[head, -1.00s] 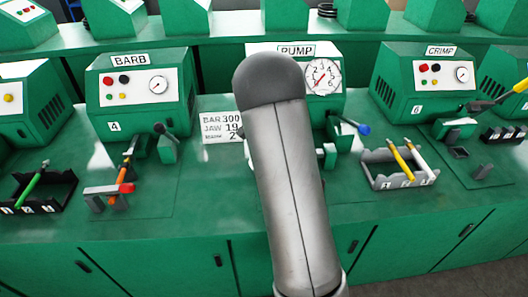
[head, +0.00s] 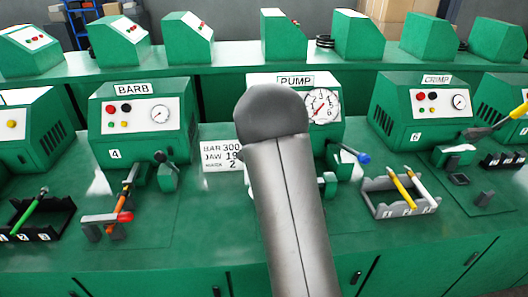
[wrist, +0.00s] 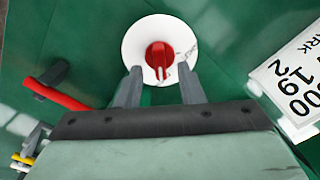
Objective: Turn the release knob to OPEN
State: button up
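The red release knob (wrist: 158,54) sits at the middle of a round white disc (wrist: 136,44) in the wrist view. The knob has a pale mark on its lower side, and small dark lettering on the disc's right is too small to read. My gripper (wrist: 160,72) is open, its two grey fingers apart on either side of the disc's lower part. The fingertips appear just short of the knob, and I cannot tell whether they touch the disc. In the head view my arm covers the knob and part of the green PUMP machine (head: 262,90).
A white card (head: 223,155) reading BAR 300 stands left of my arm. The BARB machine (head: 140,112) is left and the CRIMP machine (head: 425,110) right. A grey tray (head: 400,210) with pens is on the right. A red-handled lever (wrist: 55,95) shows left in the wrist view.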

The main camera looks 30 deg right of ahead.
notch_tip(320, 180, up, 15)
dwell(0.3)
jog(key=shift+r, duration=0.1)
